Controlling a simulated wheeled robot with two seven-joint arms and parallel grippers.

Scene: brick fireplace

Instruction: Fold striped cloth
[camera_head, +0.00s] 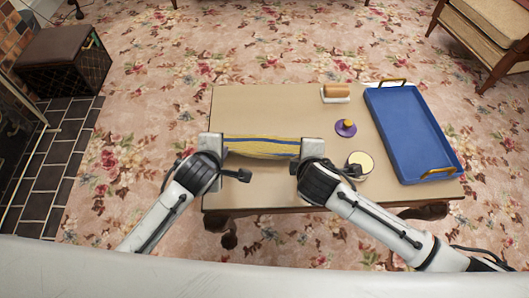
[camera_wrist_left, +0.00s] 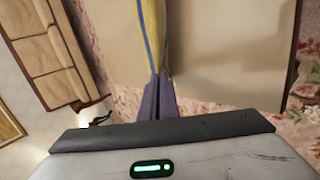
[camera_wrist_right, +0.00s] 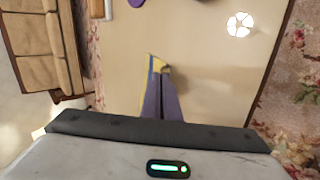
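The striped cloth (camera_head: 262,148), yellow with blue stripes, is a narrow folded strip stretched left to right between my two grippers near the table's front. My left gripper (camera_head: 220,146) is at its left end; in the left wrist view its purple fingers are together on the cloth (camera_wrist_left: 152,30), which runs on beyond them. My right gripper (camera_head: 304,148) is at the right end; in the right wrist view its fingers close on a small yellow-and-blue end of cloth (camera_wrist_right: 157,64). The ends are partly hidden by the grippers. I cannot tell whether the cloth's middle touches the table.
The beige table (camera_head: 260,108) has a blue tray (camera_head: 408,130) with gold handles on the right. A round white-topped item (camera_head: 360,162) stands just right of my right gripper. A purple item (camera_head: 346,128) and a brown roll on a white dish (camera_head: 336,92) are behind. The table's back left is clear.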

